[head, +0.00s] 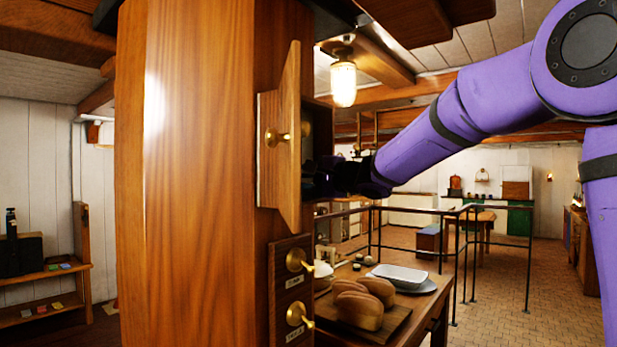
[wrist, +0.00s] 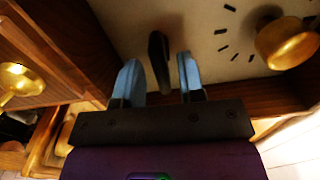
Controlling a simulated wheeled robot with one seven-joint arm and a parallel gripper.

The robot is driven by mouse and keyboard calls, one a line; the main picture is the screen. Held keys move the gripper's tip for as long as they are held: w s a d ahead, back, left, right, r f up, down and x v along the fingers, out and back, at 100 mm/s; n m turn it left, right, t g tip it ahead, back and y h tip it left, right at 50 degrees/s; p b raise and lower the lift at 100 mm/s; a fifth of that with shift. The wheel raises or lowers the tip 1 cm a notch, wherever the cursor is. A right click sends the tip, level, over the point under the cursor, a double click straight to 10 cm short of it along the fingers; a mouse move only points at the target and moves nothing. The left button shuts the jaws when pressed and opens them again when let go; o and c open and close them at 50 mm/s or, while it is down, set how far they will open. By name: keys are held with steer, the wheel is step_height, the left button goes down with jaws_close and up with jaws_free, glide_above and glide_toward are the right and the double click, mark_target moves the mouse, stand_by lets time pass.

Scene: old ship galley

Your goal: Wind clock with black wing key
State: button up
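In the wrist view a pale clock face (wrist: 216,22) with black tick marks fills the top. A dark upright piece (wrist: 158,62), which looks like the black wing key, stands out from the face. My gripper (wrist: 160,66) has its two light blue fingers apart, one on each side of this piece, with a visible gap on both sides. A round brass knob (wrist: 288,42) sits right of the fingers at the face. In the head view my gripper (head: 322,180) is a dark shape behind the open wooden door (head: 288,150); the clock face is hidden there.
A tall wooden post (head: 200,180) blocks the left of the head view. Below the door are two panels with brass knobs (head: 296,260). Bread loaves (head: 358,308) and a white tray (head: 400,274) lie on a table. A black railing (head: 415,208) stands behind.

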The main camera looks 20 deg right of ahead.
steer(key=v, duration=0.6)
stand_by(0.3)
